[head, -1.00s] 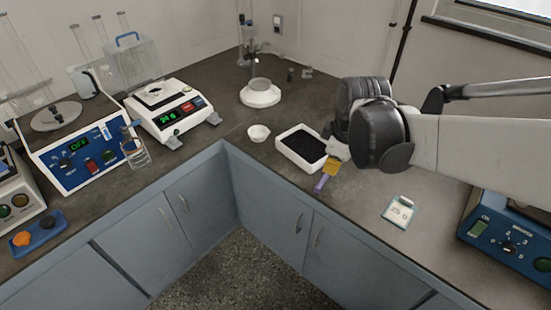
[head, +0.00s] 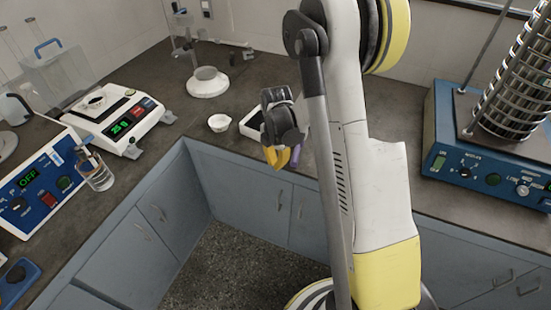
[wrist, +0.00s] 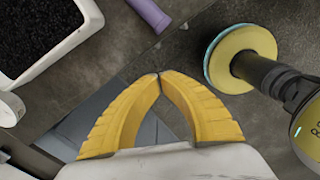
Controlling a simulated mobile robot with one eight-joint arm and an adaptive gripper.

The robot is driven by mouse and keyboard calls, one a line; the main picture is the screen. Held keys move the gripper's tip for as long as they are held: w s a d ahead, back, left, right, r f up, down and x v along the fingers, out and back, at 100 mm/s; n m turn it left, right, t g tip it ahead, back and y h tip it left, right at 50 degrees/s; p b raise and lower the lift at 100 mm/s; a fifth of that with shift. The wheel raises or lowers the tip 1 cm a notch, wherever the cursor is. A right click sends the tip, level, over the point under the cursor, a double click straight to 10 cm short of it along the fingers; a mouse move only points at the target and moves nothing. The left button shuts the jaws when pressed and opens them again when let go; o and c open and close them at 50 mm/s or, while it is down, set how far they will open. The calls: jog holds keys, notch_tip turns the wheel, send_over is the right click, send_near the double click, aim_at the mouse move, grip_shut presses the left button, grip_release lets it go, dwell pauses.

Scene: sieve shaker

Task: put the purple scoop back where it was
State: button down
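The purple scoop shows only in part. Its handle (head: 295,157) is just right of my gripper in the head view, and its rounded end (wrist: 150,13) is at the top of the wrist view. The handle lies beside the white tray (head: 247,131), which holds black grains (wrist: 35,28). The scoop's other end is hidden or out of frame. My gripper (wrist: 158,75) has its yellow fingers closed tip to tip with nothing between them. In the head view my gripper (head: 283,158) hangs by the bench's front edge, apart from the handle in the wrist view.
A small white bowl (head: 219,123) stands left of the tray. A balance (head: 118,123) and a glass beaker (head: 97,174) are further left. A sieve shaker (head: 480,160) with its sieve stack stands at the right. My arm hides part of the right bench.

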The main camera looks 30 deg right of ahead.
aim_at(297, 150)
jog(key=d+f+b, duration=0.1)
jog(key=d+f, duration=0.1)
jog(key=w+d+f+b, duration=0.1)
jog(key=d+f, duration=0.1)
dwell(0.5)
jog(key=d, duration=0.2)
jog(key=w+d, duration=0.1)
jog(key=d, duration=0.4)
jog(key=shift+w, duration=0.35)
jog(key=shift+b, duration=0.3)
